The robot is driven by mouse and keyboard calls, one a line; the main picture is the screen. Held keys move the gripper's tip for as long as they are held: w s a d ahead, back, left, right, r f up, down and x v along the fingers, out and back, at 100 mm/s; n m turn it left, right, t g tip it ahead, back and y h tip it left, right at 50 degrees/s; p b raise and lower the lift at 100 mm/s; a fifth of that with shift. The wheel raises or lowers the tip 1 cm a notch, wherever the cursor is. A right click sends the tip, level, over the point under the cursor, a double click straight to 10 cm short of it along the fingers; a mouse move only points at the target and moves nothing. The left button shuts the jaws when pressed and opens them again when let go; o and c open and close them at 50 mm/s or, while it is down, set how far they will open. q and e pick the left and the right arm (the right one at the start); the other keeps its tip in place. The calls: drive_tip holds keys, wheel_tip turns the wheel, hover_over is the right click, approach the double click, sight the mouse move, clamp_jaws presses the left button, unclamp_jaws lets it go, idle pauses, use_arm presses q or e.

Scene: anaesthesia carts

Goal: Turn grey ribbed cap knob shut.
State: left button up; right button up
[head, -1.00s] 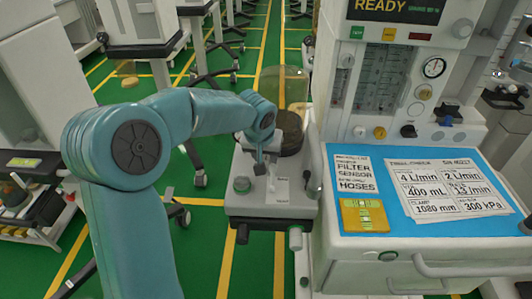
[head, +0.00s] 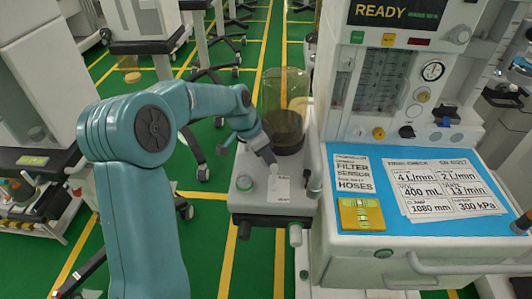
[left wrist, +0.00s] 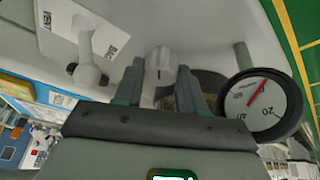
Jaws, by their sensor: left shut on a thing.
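In the left wrist view, the grey cap knob (left wrist: 160,64) stands between the two fingers of my left gripper (left wrist: 158,88). The fingers are closed on its sides. Its ribs are hard to make out at this size. In the head view, my left gripper (head: 271,166) reaches down and to the right over the grey block beside the cart. The arm and gripper hide the knob there. My right gripper is in neither view.
A clear canister (head: 284,112) stands behind the gripper. A round gauge (left wrist: 264,104) and a white lever (left wrist: 90,70) by a label flank the fingers. The blue cart top (head: 375,160) with papers is to the right.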

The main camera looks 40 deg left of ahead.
use_arm(q)
drive_tip(key=shift+m+h, duration=0.4)
drive_tip(key=shift+m, duration=0.7)
drive_tip(key=shift+a+g, duration=0.1)
drive_tip(key=shift+g, duration=0.3)
drive_tip(key=o, duration=1.1)
drive_tip(key=shift+c, duration=0.2)
drive_tip(key=p+v, duration=0.1)
drive_tip(key=v, duration=1.5)
drive_tip(key=shift+s+r, duration=0.2)
